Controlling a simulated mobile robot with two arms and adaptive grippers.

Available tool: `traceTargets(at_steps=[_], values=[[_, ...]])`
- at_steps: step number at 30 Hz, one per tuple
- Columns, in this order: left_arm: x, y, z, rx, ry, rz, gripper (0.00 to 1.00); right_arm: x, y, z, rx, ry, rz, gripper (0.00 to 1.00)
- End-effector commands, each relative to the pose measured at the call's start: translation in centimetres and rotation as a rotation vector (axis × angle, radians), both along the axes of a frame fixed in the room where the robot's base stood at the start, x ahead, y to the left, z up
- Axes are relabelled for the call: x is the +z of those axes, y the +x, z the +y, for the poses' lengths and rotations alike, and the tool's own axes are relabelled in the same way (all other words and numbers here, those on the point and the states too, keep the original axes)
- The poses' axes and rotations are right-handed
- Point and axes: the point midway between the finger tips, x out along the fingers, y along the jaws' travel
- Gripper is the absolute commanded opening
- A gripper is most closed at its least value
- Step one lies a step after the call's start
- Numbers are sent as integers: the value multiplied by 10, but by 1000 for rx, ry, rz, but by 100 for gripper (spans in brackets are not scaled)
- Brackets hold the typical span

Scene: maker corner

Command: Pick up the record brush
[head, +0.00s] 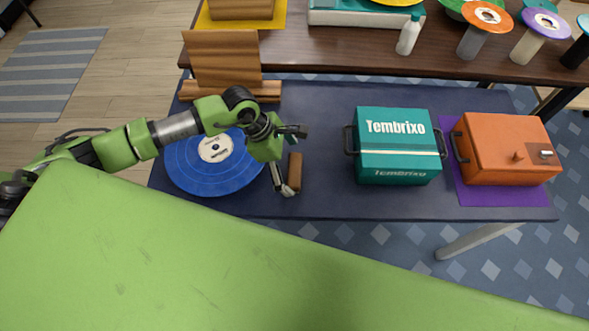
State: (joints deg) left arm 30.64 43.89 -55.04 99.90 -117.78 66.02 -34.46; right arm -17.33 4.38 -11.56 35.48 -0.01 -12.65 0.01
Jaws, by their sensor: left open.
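A small brown wooden block, which looks like the record brush (296,171), lies upright in the picture on the dark blue table, just right of the blue record. My left gripper (291,161) is open right beside it, on its left side. One finger reaches past the brush's far end and the other is by its near left edge. I cannot tell whether a finger touches the brush. My right gripper is not in view.
A blue record (190,172) lies partly under my left arm. A wooden stand (222,62) is behind it. A teal Tembrixo box (395,145) and an orange box (505,150) stand to the right. The table (325,125) is clear between brush and teal box.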

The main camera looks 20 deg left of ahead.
Motion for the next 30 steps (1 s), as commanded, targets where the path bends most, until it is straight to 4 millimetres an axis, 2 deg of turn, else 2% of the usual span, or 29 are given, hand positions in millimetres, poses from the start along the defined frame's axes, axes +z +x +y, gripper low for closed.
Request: traceTargets(at_steps=[1, 6, 13, 14, 18, 19, 30], values=[[-4, 0, -5, -1, -1, 4, 99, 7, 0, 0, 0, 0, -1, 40], [-22, 3, -11, 1, 0, 1, 99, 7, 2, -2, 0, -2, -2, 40], [-24, 3, -11, 0, 0, 0, 99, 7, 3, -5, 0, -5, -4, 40], [-24, 3, -11, 0, 0, 0, 97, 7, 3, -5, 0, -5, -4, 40], [-24, 3, -11, 0, 0, 0, 60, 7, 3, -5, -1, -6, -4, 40], [-24, 3, -11, 0, 0, 0, 57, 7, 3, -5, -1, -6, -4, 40], [-22, 3, -11, 0, -1, 0, 57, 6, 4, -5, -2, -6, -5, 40]])
